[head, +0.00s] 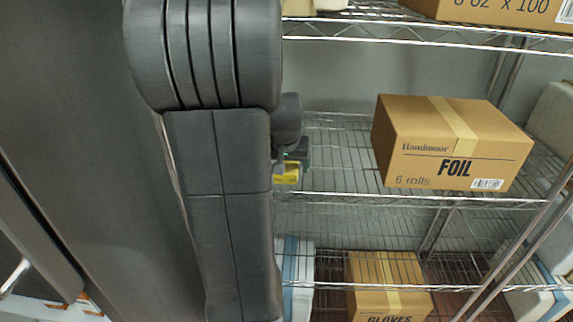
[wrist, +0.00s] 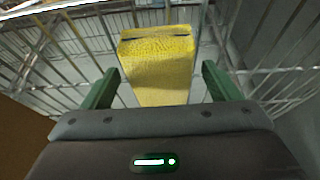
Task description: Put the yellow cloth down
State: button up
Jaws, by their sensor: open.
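The yellow cloth (wrist: 158,62) is a folded, textured block in the wrist view, lying on the wire shelf ahead of my gripper. My gripper (wrist: 155,82) is open, with one green finger on each side of the cloth's near part and a visible gap on both sides. In the head view a small part of the cloth (head: 287,174) shows past my arm, at the left front of the middle wire shelf (head: 340,140). My arm hides most of the gripper there. The cloth's underside cannot be seen.
A cardboard foil box (head: 455,145) stands on the same shelf to the right. A gloves box (head: 390,290) sits on the shelf below. Another box (head: 500,10) is on the shelf above. The shelf between the cloth and the foil box is bare. A dark grey panel (head: 80,130) is at left.

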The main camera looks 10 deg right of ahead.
jog(key=shift+r, duration=0.1)
jog(key=shift+r+p, duration=0.15)
jog(key=shift+p, duration=0.15)
jog(key=v, duration=1.3)
jog(key=shift+a+r+b, duration=0.2)
jog(key=shift+r+b, duration=0.15)
jog(key=shift+b, duration=0.05)
jog(key=x, duration=1.4)
jog(key=shift+s+d+f, duration=0.15)
jog(key=shift+f, duration=0.05)
jog(key=shift+r+p, duration=0.3)
jog(key=shift+p, duration=0.05)
